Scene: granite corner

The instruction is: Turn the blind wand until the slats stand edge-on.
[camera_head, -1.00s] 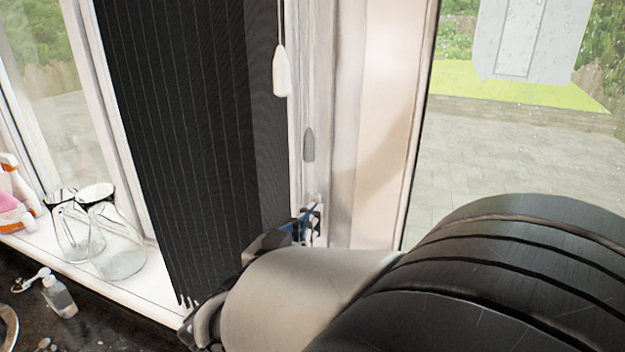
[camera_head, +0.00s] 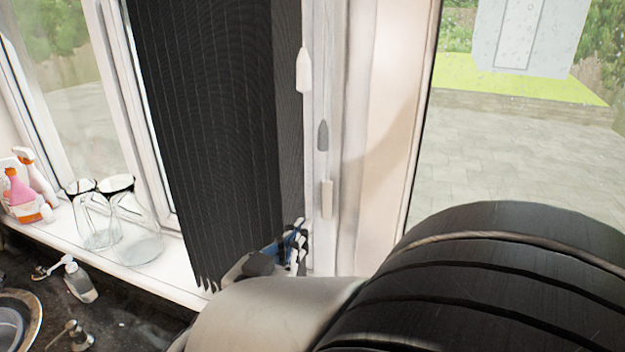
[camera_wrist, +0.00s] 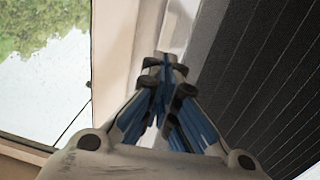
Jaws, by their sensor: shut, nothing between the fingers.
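The dark blind (camera_head: 210,130) hangs at the window in the head view, its slats forming a nearly unbroken dark panel with thin pale lines. It fills the right of the wrist view (camera_wrist: 265,85). A white pull (camera_head: 303,70) hangs at the blind's right edge; I cannot tell whether it is the wand. My gripper (camera_head: 297,240) is low by the blind's lower right edge, partly hidden by my arm. In the wrist view my gripper (camera_wrist: 166,68) has its blue fingers together in front of the pale frame, with nothing held.
A small pale piece (camera_head: 326,198) is on the white frame above my gripper. Glass jars (camera_head: 132,230) and spray bottles (camera_head: 25,185) stand on the sill at left. A soap bottle (camera_head: 80,282) stands on the dark counter.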

